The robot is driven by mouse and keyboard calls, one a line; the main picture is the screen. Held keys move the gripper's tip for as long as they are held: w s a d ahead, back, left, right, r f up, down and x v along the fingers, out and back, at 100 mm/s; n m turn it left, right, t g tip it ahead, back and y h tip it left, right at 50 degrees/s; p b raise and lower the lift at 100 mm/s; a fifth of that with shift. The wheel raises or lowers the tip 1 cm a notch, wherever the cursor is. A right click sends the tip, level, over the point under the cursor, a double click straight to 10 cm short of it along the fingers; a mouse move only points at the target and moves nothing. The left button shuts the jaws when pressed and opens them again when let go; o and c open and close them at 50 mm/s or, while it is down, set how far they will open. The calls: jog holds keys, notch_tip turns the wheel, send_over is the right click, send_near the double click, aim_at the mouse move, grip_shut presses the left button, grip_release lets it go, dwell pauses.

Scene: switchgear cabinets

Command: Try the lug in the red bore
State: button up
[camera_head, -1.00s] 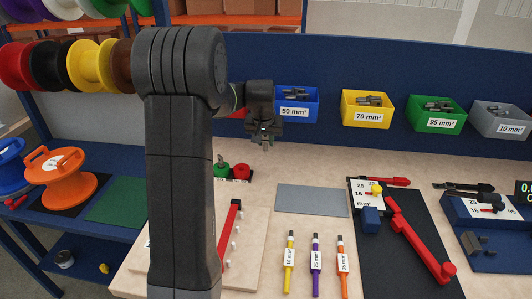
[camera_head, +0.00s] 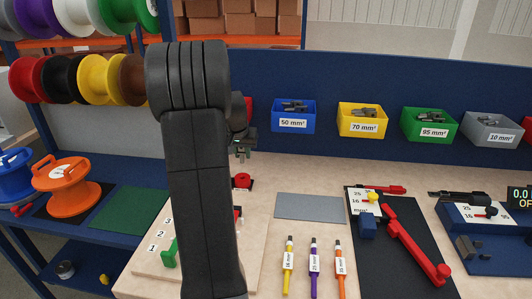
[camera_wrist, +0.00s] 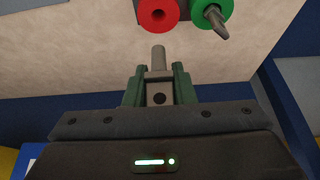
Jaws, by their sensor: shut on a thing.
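The red bore (camera_wrist: 158,14) is a red ring with a dark hole, at the top of the wrist view; it also shows in the head view (camera_head: 242,181). My gripper (camera_wrist: 159,72) is shut on a grey lug (camera_wrist: 158,57). The lug's round barrel points toward the red bore and appears apart from it. Beside the red bore, a green bore (camera_wrist: 209,12) has a grey pointed piece standing in it. In the head view my gripper (camera_head: 242,152) hangs above and behind the red bore. My arm hides the green bore there.
Bins of lugs, blue (camera_head: 294,115), yellow (camera_head: 362,120), green (camera_head: 430,125) and grey (camera_head: 490,127), hang along the back. A grey mat (camera_head: 310,207) lies bare to the right. Three coloured pens (camera_head: 314,268) and a red-handled tool (camera_head: 415,250) lie further right.

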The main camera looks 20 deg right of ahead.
aim_at(244, 174)
jog(key=shift+a+f, duration=0.15)
jog(key=shift+f, duration=0.05)
dwell(0.4)
jog(key=shift+f+b, duration=1.95)
jog(key=shift+f, duration=0.6)
jog(key=shift+f+b, duration=0.6)
jog(key=shift+f, duration=0.15)
jog(key=o, duration=1.1)
jog(key=shift+c, duration=0.2)
jog(key=shift+r, duration=0.1)
jog(key=v, duration=1.3)
jog(key=shift+r, duration=0.3)
jog(key=shift+s, duration=0.15)
